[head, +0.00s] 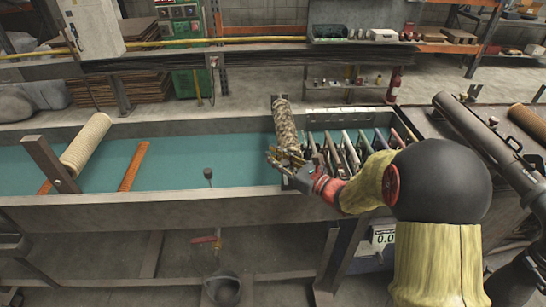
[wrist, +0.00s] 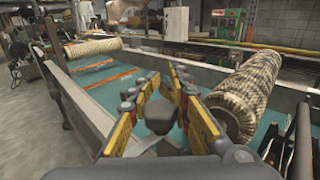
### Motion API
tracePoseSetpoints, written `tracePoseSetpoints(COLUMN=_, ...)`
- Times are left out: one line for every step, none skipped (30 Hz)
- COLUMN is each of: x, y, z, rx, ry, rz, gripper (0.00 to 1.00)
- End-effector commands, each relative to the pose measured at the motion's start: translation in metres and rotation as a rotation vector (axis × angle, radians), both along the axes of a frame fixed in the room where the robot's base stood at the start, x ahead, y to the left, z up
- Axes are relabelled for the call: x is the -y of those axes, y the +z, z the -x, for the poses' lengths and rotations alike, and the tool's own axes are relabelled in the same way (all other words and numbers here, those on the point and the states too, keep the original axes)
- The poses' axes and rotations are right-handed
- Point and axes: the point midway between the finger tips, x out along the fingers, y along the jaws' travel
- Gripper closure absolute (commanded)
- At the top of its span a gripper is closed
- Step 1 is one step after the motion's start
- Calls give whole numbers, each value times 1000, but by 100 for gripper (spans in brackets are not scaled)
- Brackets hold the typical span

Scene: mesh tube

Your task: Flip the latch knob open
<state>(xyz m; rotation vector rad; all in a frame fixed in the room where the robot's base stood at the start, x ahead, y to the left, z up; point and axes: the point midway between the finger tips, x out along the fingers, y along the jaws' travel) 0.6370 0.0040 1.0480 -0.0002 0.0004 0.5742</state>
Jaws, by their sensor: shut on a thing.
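My gripper (head: 279,158) is at the front side of the teal trough, close to the lower end of a patterned mesh tube (head: 285,125). In the wrist view, the yellow-and-grey fingers (wrist: 163,80) stand on both sides of a dark, blunt knob (wrist: 160,117) and are shut on it. In the head view, my gripper covers this knob. The mesh tube also shows in the wrist view (wrist: 245,95), just right of the fingers and apart from them.
A small dark ball on a thin stem (head: 208,173) stands at the trough's front wall. A pale ribbed roll (head: 85,145) and an orange bar (head: 134,166) lie at the left. Several slanted dark arms (head: 350,150) crowd the right. The trough middle (head: 200,152) is clear.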

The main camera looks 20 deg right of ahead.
Motion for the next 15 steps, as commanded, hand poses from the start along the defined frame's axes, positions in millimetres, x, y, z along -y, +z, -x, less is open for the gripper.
tracePoseSetpoints(x=0, y=0, z=0, rx=0, ry=0, rz=0, gripper=100)
tracePoseSetpoints(x=0, y=0, z=0, rx=0, ry=0, rz=0, gripper=100)
tracePoseSetpoints(x=0, y=0, z=0, rx=0, ry=0, rz=0, gripper=100)
tracePoseSetpoints(x=0, y=0, z=0, rx=0, ry=0, rz=0, gripper=100)
tracePoseSetpoints(x=0, y=0, z=0, rx=0, ry=0, rz=0, gripper=100)
tracePoseSetpoints(x=0, y=0, z=0, rx=0, ry=0, rz=0, gripper=81)
tracePoseSetpoints(x=0, y=0, z=0, rx=0, ry=0, rz=0, gripper=80)
tracePoseSetpoints(x=0, y=0, z=0, rx=0, ry=0, rz=0, gripper=78)
tracePoseSetpoints(x=0, y=0, z=0, rx=0, ry=0, rz=0, gripper=76)
tracePoseSetpoints(x=0, y=0, z=0, rx=0, ry=0, rz=0, gripper=74)
tracePoseSetpoints(x=0, y=0, z=0, rx=0, ry=0, rz=0, gripper=72)
tracePoseSetpoints(x=0, y=0, z=0, rx=0, ry=0, rz=0, gripper=70)
tracePoseSetpoints(x=0, y=0, z=0, rx=0, ry=0, rz=0, gripper=68)
tracePoseSetpoints(x=0, y=0, z=0, rx=0, ry=0, rz=0, gripper=67)
tracePoseSetpoints(x=0, y=0, z=0, rx=0, ry=0, rz=0, gripper=64)
